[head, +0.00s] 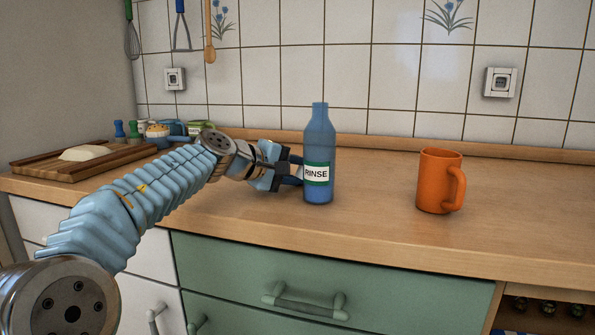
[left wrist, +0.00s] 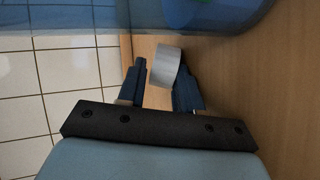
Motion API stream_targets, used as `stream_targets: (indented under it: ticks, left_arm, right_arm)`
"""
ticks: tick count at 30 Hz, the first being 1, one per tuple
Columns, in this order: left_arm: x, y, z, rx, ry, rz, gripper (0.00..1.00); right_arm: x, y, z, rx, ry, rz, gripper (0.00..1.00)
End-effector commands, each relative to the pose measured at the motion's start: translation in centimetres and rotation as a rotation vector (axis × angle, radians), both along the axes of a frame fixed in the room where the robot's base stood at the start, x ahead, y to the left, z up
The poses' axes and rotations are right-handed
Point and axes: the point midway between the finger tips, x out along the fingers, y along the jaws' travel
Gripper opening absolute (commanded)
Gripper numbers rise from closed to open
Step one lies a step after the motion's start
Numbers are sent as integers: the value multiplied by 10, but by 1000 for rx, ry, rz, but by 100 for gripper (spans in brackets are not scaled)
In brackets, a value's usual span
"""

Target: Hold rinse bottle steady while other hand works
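The blue rinse bottle (head: 319,140) stands upright on the wooden counter, with a green and white label reading "RINSE". My left gripper (head: 295,170) is just left of the bottle at label height, its fingers pointing toward it. In the left wrist view the two dark fingers (left wrist: 162,66) are spread apart, and the blue bottle (left wrist: 90,15) lies across the top, beyond the fingertips. A small grey piece (left wrist: 164,66) shows between the fingers; I cannot tell what it is. Whether a fingertip touches the bottle is unclear. My right gripper is not in view.
An orange mug (head: 437,181) stands to the right on the counter (head: 390,222). A wooden board (head: 42,171) with a pale lump lies at the far left, near several small jars. Green drawers are below. The counter between bottle and mug is clear.

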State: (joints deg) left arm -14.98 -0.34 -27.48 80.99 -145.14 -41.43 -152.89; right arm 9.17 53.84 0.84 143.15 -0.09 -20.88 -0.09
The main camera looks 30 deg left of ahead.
Motion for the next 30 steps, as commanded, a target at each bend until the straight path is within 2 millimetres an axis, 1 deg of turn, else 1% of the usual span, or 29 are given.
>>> stream_targets:
  ticks: [1,5,8,11,12,13,21,24,27,30]
  left_arm:
    - [0,0,-7,3,16,-4,52]
    - [0,0,-8,4,18,-4,52]
    - [0,0,-3,4,19,-5,52]
    - [0,0,11,5,19,-4,52]
    - [-8,4,9,2,14,-1,52]
    - [-15,7,11,2,13,0,52]
    - [-74,28,35,2,8,2,52]
    - [-89,33,41,2,7,-1,52]
    - [-100,37,45,1,7,0,52]
    - [-105,38,48,2,7,-1,52]
  right_arm:
    - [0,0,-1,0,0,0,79]
    - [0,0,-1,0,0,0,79]
    - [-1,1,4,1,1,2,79]
    - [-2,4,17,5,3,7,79]
    - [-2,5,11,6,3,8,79]
    - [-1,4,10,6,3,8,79]
    - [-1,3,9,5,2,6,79]
    - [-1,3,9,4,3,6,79]
    - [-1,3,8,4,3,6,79]
    - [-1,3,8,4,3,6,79]
